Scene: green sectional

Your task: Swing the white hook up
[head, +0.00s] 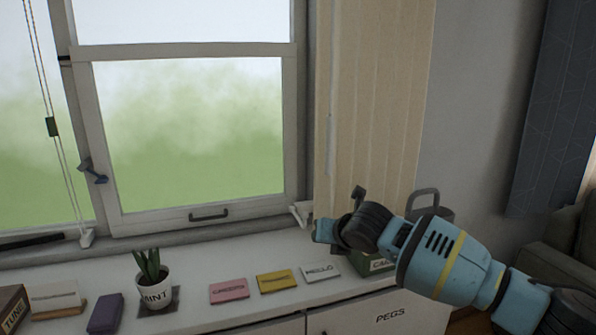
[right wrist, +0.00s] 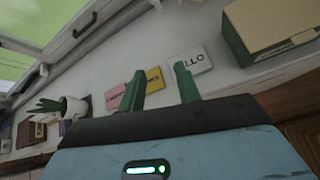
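A small white hook (head: 301,213) sits at the lower right corner of the window frame, just above the sill, and sticks out low. A white part at the top edge of the right wrist view (right wrist: 156,4) may be the same hook. My right gripper (head: 339,213) is just right of the hook in the head view, apart from it. Its two green fingers (right wrist: 160,82) stand apart with nothing between them in the right wrist view. My left gripper is not in view.
The white cabinet top (head: 205,318) holds a potted plant (head: 154,292), a pink card (head: 229,290), a yellow card (head: 277,281), a white card (head: 320,272) and a green box (head: 372,264) under my right gripper. A beige curtain (head: 375,100) hangs behind the gripper.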

